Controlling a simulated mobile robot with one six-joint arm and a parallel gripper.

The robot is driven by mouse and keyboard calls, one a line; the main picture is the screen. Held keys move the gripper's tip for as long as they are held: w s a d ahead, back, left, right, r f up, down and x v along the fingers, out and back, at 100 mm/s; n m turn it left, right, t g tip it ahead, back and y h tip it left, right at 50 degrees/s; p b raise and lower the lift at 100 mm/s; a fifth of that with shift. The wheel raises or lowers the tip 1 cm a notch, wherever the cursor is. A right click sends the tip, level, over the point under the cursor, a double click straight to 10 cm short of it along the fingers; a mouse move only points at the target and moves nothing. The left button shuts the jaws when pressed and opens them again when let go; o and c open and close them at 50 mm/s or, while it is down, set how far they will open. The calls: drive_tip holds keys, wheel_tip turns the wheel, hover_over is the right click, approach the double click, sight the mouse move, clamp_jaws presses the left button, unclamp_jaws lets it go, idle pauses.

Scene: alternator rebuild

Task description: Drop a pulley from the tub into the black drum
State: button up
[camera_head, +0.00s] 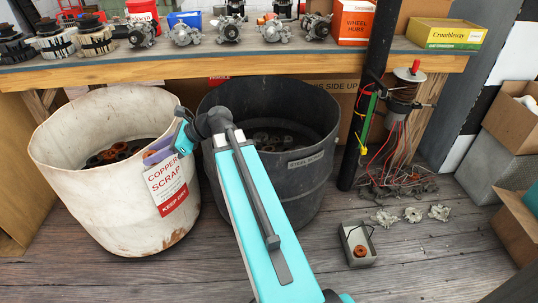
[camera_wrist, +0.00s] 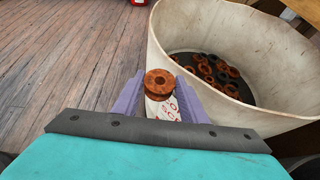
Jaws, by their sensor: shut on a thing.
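My gripper (camera_head: 158,153) is shut on a rusty orange-brown pulley (camera_wrist: 158,82), held between its purple fingers in the wrist view. In the head view the gripper is at the right rim of the white drum, left of the black drum. The black drum (camera_head: 305,180) stands right of the white one, partly hidden by my arm. Its label reads steel scrap, and several greyish parts lie inside.
The white drum (camera_head: 90,200), labelled copper scrap, holds several rusty and dark rings. A workbench (camera_head: 250,67) with alternator parts stands behind both drums. A black post (camera_head: 365,110) with tangled wires is right of the black drum.

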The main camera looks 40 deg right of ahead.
drive_tip(key=w+d+r+m+t+h+p, duration=0.1)
drive_tip(key=d+r+m+t+h+p, duration=0.15)
drive_tip(key=d+p, duration=0.7)
drive_tip(key=d+r+m+t+h+p, duration=0.1)
drive_tip(key=d+r+m+h+p, duration=0.15)
drive_tip(key=d, duration=1.45)
drive_tip(key=s+d+m+h+p, duration=0.1)
drive_tip(key=s+d+p, duration=0.2)
drive_tip(key=d, duration=0.8)
drive_tip(key=s+d+r+m+h+p, duration=0.1)
drive_tip(key=s+d+p, duration=0.3)
drive_tip(key=d, duration=0.6)
drive_tip(key=shift+s+d+r+m+h+p, duration=0.35)
drive_tip(key=shift+m+h+p, duration=0.35)
drive_tip(key=shift+p, duration=0.45)
drive_tip(key=shift+w+f+t, duration=0.1)
drive_tip(key=shift+f+t, duration=0.15)
drive_tip(key=shift+f+b, duration=2.85)
drive_tip(key=shift+b, duration=0.05)
drive_tip(key=o, duration=1.3)
drive_tip(key=shift+c, duration=0.2)
